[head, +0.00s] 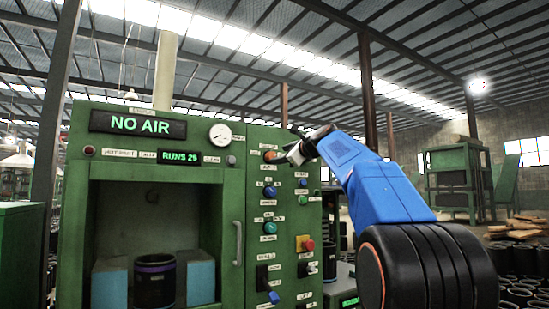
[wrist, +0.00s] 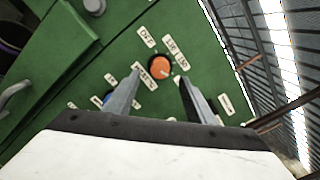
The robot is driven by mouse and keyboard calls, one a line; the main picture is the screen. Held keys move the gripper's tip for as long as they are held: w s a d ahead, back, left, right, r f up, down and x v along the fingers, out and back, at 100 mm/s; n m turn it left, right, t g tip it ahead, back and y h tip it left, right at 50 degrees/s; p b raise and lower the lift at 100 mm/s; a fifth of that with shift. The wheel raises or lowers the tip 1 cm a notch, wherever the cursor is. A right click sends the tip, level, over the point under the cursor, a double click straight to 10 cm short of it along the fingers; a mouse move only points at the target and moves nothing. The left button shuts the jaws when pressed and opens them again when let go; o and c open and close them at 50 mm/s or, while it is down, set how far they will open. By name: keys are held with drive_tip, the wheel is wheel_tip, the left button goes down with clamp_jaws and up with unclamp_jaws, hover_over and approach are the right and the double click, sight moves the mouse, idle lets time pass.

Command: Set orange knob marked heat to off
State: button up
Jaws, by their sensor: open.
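The orange knob (head: 270,156) sits near the top of the green machine's control panel, and it also shows in the wrist view (wrist: 160,66). White labels surround it; one reads OFF (wrist: 147,37), to its upper left in the wrist view. Further labels with numbers lie to its upper right. My gripper (wrist: 159,77) is open, its two fingers reaching toward the panel on either side of the knob, with gaps between them and it. In the head view my gripper (head: 292,155) is just right of the knob. I cannot tell the knob's exact setting.
Below are blue knobs (head: 269,192), a teal knob (head: 269,228), a red button (head: 308,245) on a yellow plate and switches. A pressure gauge (head: 220,134) is to the left. A door handle (head: 238,243) stands out beside the open chamber holding a black sleeve (head: 155,284).

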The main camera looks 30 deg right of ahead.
sight(273, 156)
drive_tip(key=shift+w+a, duration=0.15)
drive_tip(key=shift+w, duration=2.75)
drive_tip(key=shift+c, duration=0.3)
drive_tip(key=c, duration=1)
